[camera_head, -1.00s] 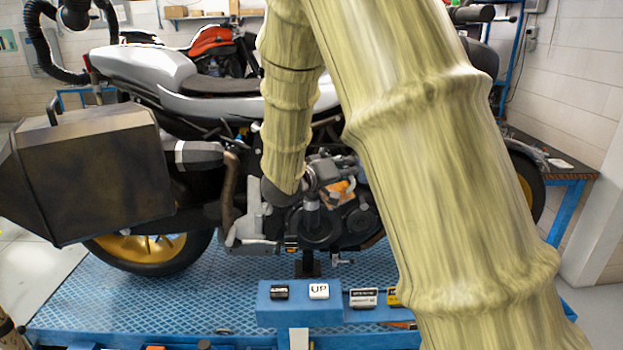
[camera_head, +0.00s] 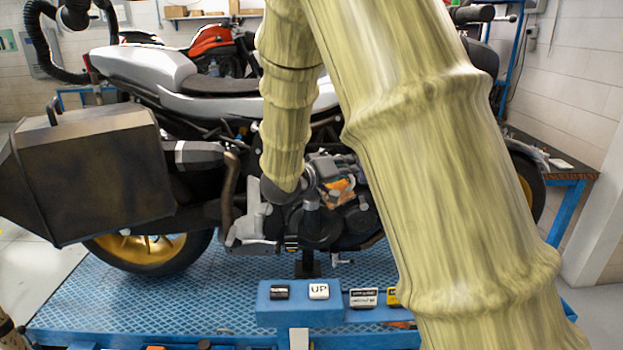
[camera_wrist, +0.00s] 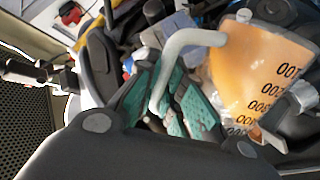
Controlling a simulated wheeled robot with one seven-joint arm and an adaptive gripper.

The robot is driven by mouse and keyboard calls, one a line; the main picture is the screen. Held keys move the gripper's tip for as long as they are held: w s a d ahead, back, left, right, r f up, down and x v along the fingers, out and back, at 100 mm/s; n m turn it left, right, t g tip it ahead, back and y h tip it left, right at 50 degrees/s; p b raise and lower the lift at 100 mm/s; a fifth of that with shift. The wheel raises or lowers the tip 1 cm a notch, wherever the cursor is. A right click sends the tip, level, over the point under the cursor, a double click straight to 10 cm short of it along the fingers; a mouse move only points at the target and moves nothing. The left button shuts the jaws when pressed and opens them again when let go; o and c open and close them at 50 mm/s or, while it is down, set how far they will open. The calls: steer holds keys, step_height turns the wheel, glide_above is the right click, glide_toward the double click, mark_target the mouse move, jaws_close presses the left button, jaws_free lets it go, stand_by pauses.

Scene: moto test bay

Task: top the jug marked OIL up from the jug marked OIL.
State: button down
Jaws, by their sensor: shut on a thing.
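A clear jug (camera_wrist: 255,75) with orange liquid and black volume marks shows at the upper right of the wrist view. Its pale curved handle (camera_wrist: 185,42) runs between the teal finger pads of my gripper (camera_wrist: 170,100). My gripper is shut on this handle. In the head view the jug's orange part (camera_head: 340,192) shows small in front of the motorcycle's engine, and my arm hides much around it. No OIL lettering is readable on it. A second jug cannot be made out in either view, and the held jug's tilt is unclear.
A motorcycle (camera_head: 150,70) stands on a blue lift platform (camera_head: 190,295), with a dark pannier (camera_head: 90,180) jutting out at left. A blue control box (camera_head: 300,313) with an UP button is at the front edge. A workbench (camera_head: 560,170) stands at right.

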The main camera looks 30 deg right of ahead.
steer(key=shift+w+r+n+g, duration=0.15)
steer(key=shift+w+r+n, duration=0.4)
steer(key=shift+r, duration=0.25)
steer(key=shift+w+r+n+g, duration=0.15)
steer(key=shift+w+r+n, duration=0.4)
steer(key=shift+r, duration=0.2)
stand_by(6.5)
